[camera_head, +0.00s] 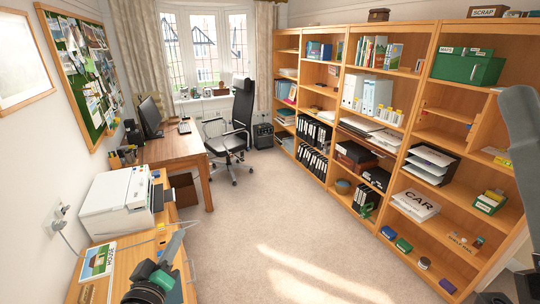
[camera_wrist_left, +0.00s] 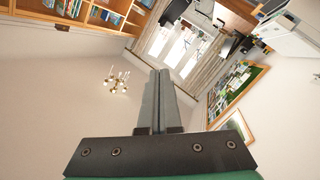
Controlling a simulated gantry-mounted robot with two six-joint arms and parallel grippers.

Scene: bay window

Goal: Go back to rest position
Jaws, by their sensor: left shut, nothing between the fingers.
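My left gripper (camera_head: 180,236) is at the lower left of the head view, above the low wooden cabinet by the left wall. Its grey fingers point up and away from me, beyond the green and black wrist. In the left wrist view the two fingers (camera_wrist_left: 159,75) lie side by side, shut with nothing between them. That view looks upward, with the ceiling and a chandelier (camera_wrist_left: 117,80) showing. A grey link of my right arm (camera_head: 521,125) shows at the right edge of the head view. My right gripper is not visible.
The cabinet bears a white printer (camera_head: 112,205) and a picture book (camera_head: 97,260), close to my left gripper. A desk (camera_head: 175,150) and office chair (camera_head: 232,135) stand beyond. A tall, filled shelf (camera_head: 435,130) lines the right. The carpet (camera_head: 265,215) between is clear.

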